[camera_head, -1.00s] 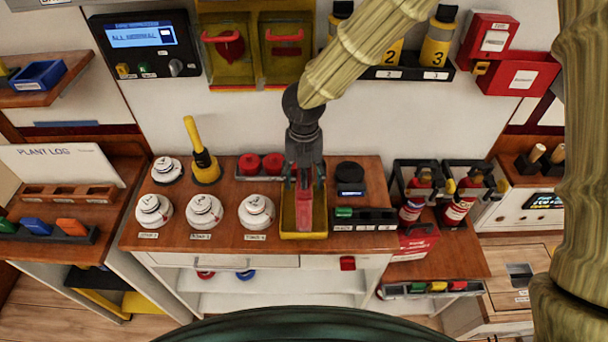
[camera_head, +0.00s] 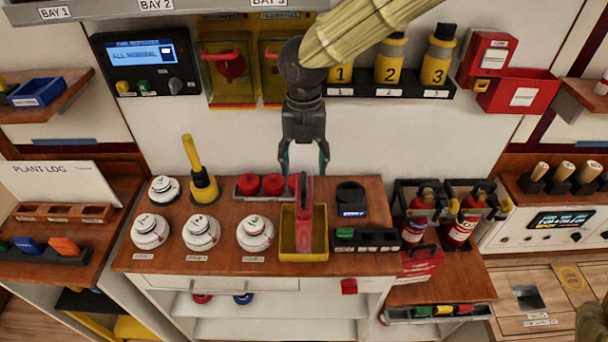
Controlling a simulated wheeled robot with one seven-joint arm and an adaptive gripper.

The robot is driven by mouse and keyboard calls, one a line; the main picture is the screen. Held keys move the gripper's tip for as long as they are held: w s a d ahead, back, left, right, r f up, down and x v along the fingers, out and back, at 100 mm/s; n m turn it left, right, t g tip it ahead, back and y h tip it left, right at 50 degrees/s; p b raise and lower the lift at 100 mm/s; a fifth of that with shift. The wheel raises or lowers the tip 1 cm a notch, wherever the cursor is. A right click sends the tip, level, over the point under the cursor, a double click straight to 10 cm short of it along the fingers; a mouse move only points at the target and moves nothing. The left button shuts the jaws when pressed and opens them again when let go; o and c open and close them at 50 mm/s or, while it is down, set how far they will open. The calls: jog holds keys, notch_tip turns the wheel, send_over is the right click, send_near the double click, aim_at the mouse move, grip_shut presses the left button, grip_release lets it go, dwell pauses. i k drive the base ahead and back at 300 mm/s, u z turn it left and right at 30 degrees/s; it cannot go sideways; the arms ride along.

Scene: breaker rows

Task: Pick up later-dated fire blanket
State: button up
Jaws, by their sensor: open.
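My gripper (camera_head: 304,168) hangs open and empty above the yellow tray (camera_head: 304,256) on the middle counter, its fingers pointing down. A narrow red item (camera_head: 306,212) stands in that tray, with its top just under and between my fingertips. I cannot tell whether it is a fire blanket. On the wall at the right are a red box with a white label (camera_head: 489,58) and a larger red holder with a white label (camera_head: 518,92). A red labelled case (camera_head: 420,262) sits on the lower right shelf. No date can be read on any of these.
White detectors (camera_head: 202,232), a yellow-handled tool (camera_head: 203,180) and red round parts (camera_head: 261,185) stand left of the tray. A black round device (camera_head: 351,198) and a black rack (camera_head: 366,239) are to its right. Extinguishers (camera_head: 462,222) stand further right. Numbered yellow cylinders (camera_head: 391,60) are on the wall.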

aim_at(420, 263)
jog(key=z, duration=1.05)
